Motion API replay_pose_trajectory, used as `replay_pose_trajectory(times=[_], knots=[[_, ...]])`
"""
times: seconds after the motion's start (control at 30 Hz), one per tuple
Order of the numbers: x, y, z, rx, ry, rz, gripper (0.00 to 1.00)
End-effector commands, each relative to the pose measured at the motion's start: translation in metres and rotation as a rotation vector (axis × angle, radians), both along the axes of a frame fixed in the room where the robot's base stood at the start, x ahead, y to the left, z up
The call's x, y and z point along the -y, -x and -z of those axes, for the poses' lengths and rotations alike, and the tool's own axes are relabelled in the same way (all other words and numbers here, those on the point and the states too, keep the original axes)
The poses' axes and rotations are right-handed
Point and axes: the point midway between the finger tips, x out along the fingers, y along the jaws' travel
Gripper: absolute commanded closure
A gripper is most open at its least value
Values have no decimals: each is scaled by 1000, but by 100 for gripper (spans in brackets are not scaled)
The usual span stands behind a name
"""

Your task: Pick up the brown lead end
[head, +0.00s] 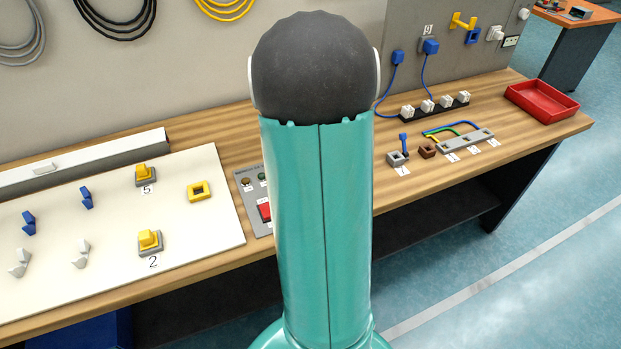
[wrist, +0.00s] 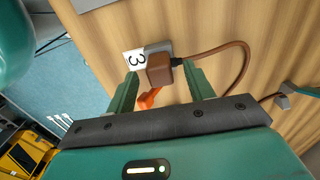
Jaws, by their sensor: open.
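The brown lead end (wrist: 160,70) is a small brown block in the wrist view, against a grey block (wrist: 158,47) beside a white tag marked 3. A brown cable (wrist: 240,58) leaves its right side through a short black sleeve. My gripper (wrist: 159,76) is open, with one green finger on each side of the brown block. I cannot tell whether the fingers touch it. In the head view a small brown block (head: 427,150) sits on the bench; I cannot tell if it is the same thing. My gripper is hidden there behind my arm.
An orange piece (wrist: 148,98) lies between the fingers, below the brown block. The wooden bench also holds a grey strip with tags (head: 466,141), a black strip with white plugs (head: 435,106) and a red tray (head: 541,100). A grey clip (wrist: 284,102) sits at right in the wrist view.

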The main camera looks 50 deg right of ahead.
Motion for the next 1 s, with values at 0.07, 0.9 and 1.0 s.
replay_pose_trajectory(times=[0.07, 0.9, 1.0], knots=[[0, 0, 0, 0, 0, 0, 51], [1, 0, -30, 2, 4, -1, 97], [-1, 9, -44, 3, 3, 1, 97]])
